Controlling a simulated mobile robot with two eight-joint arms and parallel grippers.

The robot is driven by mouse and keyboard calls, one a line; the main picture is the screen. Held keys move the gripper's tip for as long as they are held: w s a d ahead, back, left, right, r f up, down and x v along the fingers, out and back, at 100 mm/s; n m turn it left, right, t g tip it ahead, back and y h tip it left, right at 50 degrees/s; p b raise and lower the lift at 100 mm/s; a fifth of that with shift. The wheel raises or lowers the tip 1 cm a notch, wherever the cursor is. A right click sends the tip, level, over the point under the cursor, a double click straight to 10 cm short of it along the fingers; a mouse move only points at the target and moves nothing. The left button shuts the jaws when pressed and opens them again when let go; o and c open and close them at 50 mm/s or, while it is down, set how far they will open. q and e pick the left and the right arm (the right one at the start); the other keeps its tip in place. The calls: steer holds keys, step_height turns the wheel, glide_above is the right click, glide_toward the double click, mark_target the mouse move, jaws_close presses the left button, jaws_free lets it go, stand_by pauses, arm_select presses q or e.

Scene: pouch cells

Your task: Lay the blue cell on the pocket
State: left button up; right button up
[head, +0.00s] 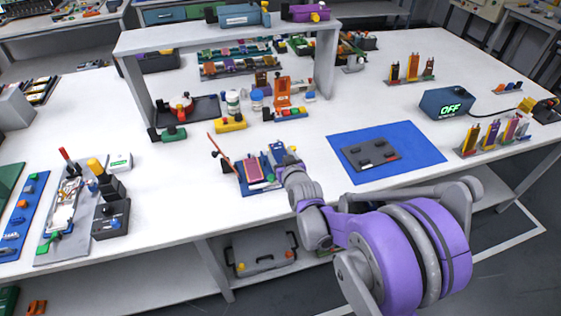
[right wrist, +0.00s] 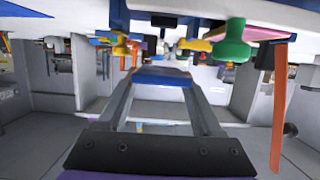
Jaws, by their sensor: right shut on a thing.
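My right gripper (head: 282,162) reaches in from the lower right to the blue rack near the table's front. It is shut on the blue cell (head: 276,150), whose edge shows between the fingers in the right wrist view (right wrist: 162,77). A pink cell (head: 253,170) is just left of it on the blue rack (head: 262,187). I cannot tell whether the blue cell still touches the rack. A dark grey plate (head: 362,161) with black pads, which seems to hold the pocket, lies on a blue mat (head: 412,148) to the right. My left gripper is not in view.
An orange-red upright strip (head: 219,151) stands left of the rack. Bottles (head: 233,102), a yellow block (head: 230,123) and an orange stand (head: 283,92) are behind it. A box reading OFF (head: 446,103) and a rack of coloured pieces (head: 489,137) stand right of the mat.

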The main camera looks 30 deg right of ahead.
steer(key=shift+f, duration=1.3)
steer(key=shift+f+b, duration=0.65)
steer(key=shift+b, duration=0.1)
steer(key=o, duration=1.3)
steer(key=shift+r, duration=0.1)
steer(key=shift+a+r+p, duration=0.1)
steer(key=shift+r+p, duration=0.3)
steer(key=shift+p, duration=0.1)
steer(key=p+v, duration=0.1)
steer(key=v, duration=1.1)
steer(key=shift+r, duration=0.15)
steer(key=s+a+f+n+g+y, duration=0.1)
steer(key=s+a+g, duration=0.2)
steer(key=s, duration=0.3)
steer(key=s+a+f+n+g+y, duration=0.1)
steer(key=s+a+g, duration=0.2)
steer(key=s+a, duration=0.2)
steer(key=s+a+f+g+y, duration=0.1)
steer(key=s+a+f+g, duration=0.1)
steer(key=s, duration=0.6)
steer(key=shift+s+a+n+g+y, duration=0.2)
steer(key=shift+a+n+g+y, duration=0.15)
steer(key=shift+a+g, duration=0.45)
